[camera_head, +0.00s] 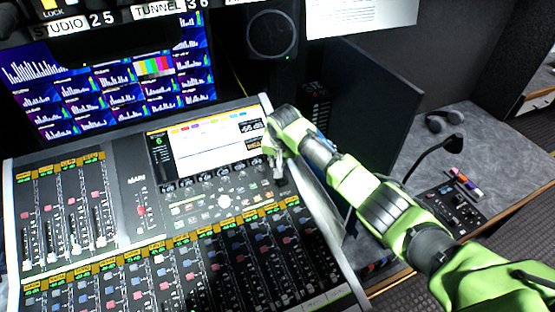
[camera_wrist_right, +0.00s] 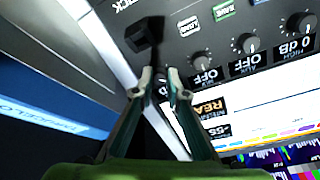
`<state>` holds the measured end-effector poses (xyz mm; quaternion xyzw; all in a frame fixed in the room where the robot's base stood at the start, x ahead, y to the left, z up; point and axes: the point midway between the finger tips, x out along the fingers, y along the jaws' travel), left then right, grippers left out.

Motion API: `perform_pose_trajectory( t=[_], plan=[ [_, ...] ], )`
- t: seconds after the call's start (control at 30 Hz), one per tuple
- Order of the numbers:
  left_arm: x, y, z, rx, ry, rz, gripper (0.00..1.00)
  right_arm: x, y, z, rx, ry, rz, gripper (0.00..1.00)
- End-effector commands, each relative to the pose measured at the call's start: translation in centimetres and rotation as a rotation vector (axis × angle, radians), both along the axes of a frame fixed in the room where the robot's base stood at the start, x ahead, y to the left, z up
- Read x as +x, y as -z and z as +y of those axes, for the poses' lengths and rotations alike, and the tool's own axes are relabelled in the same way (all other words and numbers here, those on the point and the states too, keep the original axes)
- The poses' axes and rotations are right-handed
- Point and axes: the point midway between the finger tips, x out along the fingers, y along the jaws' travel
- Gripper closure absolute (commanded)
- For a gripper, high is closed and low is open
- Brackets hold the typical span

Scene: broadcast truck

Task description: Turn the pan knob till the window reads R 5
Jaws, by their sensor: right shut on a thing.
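The mixing console's screen (camera_head: 208,142) has a row of small knobs along its lower edge. My right gripper (camera_head: 278,172) reaches down to the right end of this row. In the right wrist view, my right gripper (camera_wrist_right: 163,78) has its fingertips close together around a dark stem. A black knob-like part, which I take to be the pan knob (camera_wrist_right: 145,33), shows just beyond them. Its reading window is hidden by the gripper, so I cannot read it. The neighbouring windows read OFF (camera_wrist_right: 204,78), OFF and 0 dB (camera_wrist_right: 293,44). My left gripper is not in view.
Rows of faders (camera_head: 180,275) fill the console's front. A dark upright panel (camera_head: 365,110) stands right of the console, behind my right arm. A speaker (camera_head: 271,35) and monitors (camera_head: 110,85) are at the back. A headset (camera_head: 444,121) and a gooseneck microphone (camera_head: 452,144) are at the right.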

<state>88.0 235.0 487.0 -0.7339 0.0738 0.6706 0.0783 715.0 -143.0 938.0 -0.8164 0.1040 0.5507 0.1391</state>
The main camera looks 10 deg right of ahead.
Motion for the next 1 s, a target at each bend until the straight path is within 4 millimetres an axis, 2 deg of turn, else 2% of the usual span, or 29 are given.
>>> perform_pose_trajectory(
  t=[0.2,0.5,1.0],
  plan=[
    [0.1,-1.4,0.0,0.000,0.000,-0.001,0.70,0.0,-0.3,0.1,0.060,0.140,0.012,1.00],
    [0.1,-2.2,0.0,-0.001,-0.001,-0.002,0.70,0.1,-0.2,0.0,0.119,0.285,0.022,1.00],
    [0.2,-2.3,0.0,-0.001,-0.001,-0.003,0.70,0.2,-0.1,0.0,0.139,0.335,0.024,1.00]
  ],
)
